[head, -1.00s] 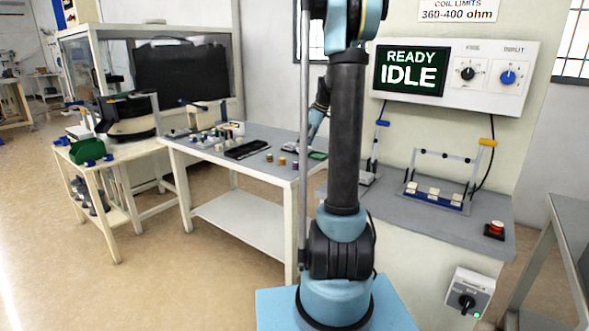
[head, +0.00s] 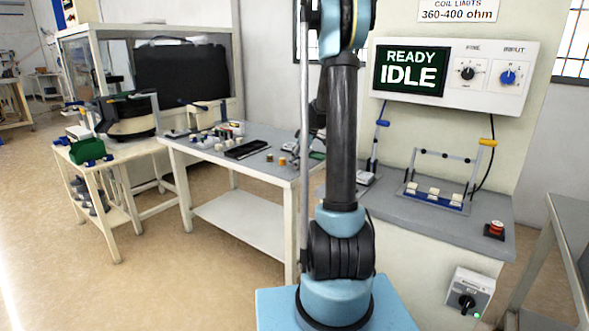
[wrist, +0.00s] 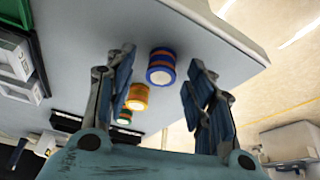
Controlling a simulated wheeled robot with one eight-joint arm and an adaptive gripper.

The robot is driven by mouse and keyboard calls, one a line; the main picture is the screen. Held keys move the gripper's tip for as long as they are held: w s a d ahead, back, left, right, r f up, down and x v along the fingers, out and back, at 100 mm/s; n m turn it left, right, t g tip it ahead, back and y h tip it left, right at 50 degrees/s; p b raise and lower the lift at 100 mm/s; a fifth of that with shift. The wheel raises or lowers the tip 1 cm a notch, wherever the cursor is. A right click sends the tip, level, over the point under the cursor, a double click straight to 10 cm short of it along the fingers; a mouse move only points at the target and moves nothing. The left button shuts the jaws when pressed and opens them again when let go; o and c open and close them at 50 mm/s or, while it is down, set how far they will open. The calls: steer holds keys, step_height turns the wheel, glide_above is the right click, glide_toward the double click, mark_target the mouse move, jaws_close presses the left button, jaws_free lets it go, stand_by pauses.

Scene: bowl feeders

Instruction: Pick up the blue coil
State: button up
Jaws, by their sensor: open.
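The blue coil (wrist: 161,67), a small spool with blue ends and a reddish-brown middle, stands on the grey tabletop (wrist: 205,45) in the wrist view. My gripper (wrist: 162,60) is open, with one finger to each side of the blue coil in the picture. I see no finger touching it, and the gap in depth is hard to judge. An orange coil (wrist: 137,97) and a green-ended coil (wrist: 124,118) stand in line with it, close to the left finger. In the head view my arm partly hides this end of the table, and the blue coil is not clear there.
In the head view, a black tray (head: 248,149) and several small parts (head: 215,135) lie on the middle table (head: 190,147). The test bench (head: 450,228) on the right holds a fixture (head: 435,196) and a red button (head: 495,228). The wrist view shows the table edge close beyond the blue coil.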

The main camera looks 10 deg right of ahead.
steer(key=shift+c, duration=0.3)
steer(key=c, duration=1.1)
